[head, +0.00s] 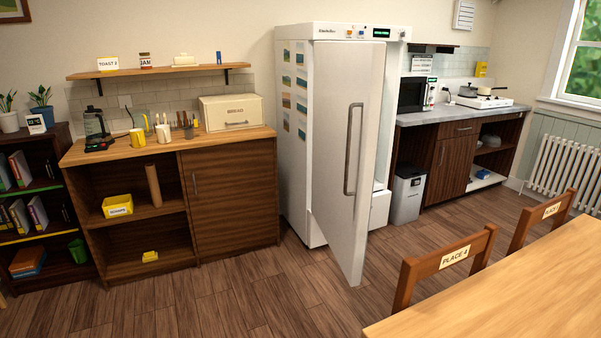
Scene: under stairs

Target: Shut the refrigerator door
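The white refrigerator (295,135) stands against the back wall in the middle of the head view, with colourful magnets or cards on its left side. Its door (337,205) is open and swings out toward me, hinged on the left. The door's outer face shows, with a long vertical grey handle (349,150) near its free edge. A narrow part of the interior shows to the right of the door; the rest is hidden behind it. Neither of my grippers is in view.
A wooden cabinet (230,190) stands left of the refrigerator. A bin (407,197) and a counter (450,115) stand to its right. Chairs (440,262) and a wooden table (510,300) fill the lower right. The floor (240,300) before the door is clear.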

